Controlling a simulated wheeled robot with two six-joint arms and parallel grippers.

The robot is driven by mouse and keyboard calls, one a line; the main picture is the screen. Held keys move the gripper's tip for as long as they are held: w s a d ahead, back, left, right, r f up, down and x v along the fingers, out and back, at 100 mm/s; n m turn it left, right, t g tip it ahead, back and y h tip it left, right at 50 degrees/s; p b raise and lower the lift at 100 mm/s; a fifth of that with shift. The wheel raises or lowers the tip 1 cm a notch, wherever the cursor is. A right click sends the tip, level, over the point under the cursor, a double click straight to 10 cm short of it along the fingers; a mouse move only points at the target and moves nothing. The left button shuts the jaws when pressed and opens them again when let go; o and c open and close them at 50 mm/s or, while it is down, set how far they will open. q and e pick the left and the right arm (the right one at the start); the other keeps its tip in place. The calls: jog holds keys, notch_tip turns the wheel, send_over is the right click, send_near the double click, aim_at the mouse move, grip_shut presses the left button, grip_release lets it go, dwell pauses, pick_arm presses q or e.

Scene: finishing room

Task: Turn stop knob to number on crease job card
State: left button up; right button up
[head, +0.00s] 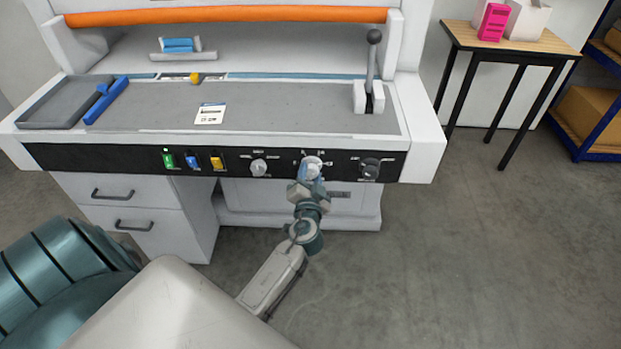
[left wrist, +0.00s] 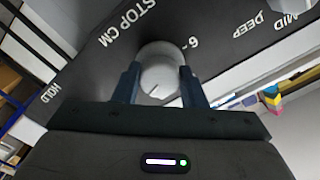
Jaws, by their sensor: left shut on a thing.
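The stop knob (head: 312,162) is a pale round dial on the black front panel, the middle one of three dials. My left gripper (head: 311,173) comes up from below and is shut on it. In the left wrist view the two blue fingers clasp the grey stop knob (left wrist: 161,72) from both sides, under the printed words STOP CM. A 6 with a tick shows beside it; other numbers are hidden, and its small pointer line is too faint to read surely. The white crease job card (head: 210,114) lies on the grey bed, its print too small to read. My right gripper is not in view.
A pale dial (head: 258,168) and a dark dial (head: 370,168) flank the stop knob. Green (head: 168,160), blue (head: 193,161) and yellow (head: 217,163) switches sit further left. A lever (head: 372,65) stands at the bed's right. Open floor (head: 480,250) lies to the right.

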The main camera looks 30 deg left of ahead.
pick_arm(q)
jog(key=shift+m, duration=1.7)
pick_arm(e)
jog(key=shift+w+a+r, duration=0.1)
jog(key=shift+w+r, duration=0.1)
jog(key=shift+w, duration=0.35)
pick_arm(q)
jog(key=o, duration=1)
jog(key=shift+s+d, duration=0.15)
jog(key=shift+s, duration=0.1)
jog(key=shift+b+v, duration=1.6)
jog(key=shift+v, duration=3.5)
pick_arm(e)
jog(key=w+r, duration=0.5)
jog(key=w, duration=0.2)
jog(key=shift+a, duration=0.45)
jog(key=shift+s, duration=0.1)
